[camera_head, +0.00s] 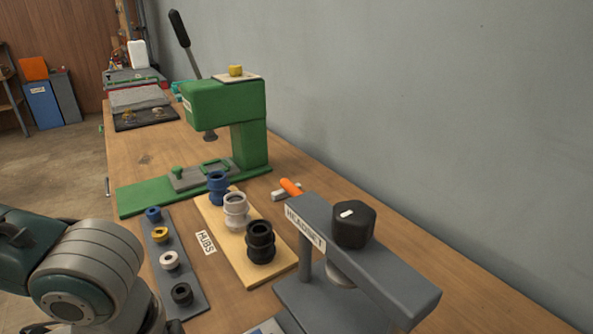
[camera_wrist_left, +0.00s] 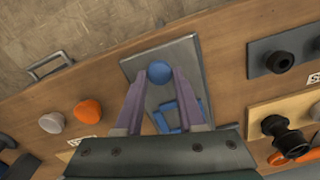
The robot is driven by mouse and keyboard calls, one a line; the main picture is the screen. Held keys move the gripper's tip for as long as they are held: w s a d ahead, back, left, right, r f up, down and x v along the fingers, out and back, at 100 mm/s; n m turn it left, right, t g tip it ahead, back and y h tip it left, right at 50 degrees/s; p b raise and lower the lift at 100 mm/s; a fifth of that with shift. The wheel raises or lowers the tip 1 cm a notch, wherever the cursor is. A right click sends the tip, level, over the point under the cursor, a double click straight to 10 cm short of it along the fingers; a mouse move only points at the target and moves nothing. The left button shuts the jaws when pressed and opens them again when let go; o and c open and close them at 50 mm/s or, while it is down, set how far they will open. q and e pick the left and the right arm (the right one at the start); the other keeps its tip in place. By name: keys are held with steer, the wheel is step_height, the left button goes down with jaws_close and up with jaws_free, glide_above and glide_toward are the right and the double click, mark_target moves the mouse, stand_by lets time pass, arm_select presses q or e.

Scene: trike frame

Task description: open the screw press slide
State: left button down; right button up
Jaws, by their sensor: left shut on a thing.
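The grey slide plate (camera_wrist_left: 187,48) lies on the bench in the left wrist view, with a round blue knob (camera_wrist_left: 161,61) and a blue loop handle (camera_wrist_left: 188,112). My left gripper (camera_wrist_left: 160,72) is shut on the blue knob, one finger on each side. The grey press marked HEADSET (camera_head: 385,268), with a black knob (camera_head: 353,224) on top, stands at the lower right of the head view. A corner of a pale plate shows at its foot; the rest is cut off. My left fingers are outside the head view. My right gripper is in neither view.
A green lever press (camera_head: 252,145) stands farther back. A board (camera_head: 213,216) of hubs and a dark strip (camera_head: 196,292) of rings lie nearer. Orange (camera_wrist_left: 88,110) and white (camera_wrist_left: 52,123) knobs lie left in the wrist view, near a metal handle (camera_wrist_left: 48,66) at the bench edge.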

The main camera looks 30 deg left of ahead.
arm_select(q)
steer(key=shift+w, duration=0.1)
steer(key=c, duration=0.5)
jaws_free()
steer(key=shift+r, duration=0.1)
step_height(320, 180, up, 10)
steer(key=p, duration=0.1)
steer(key=shift+p, duration=0.4)
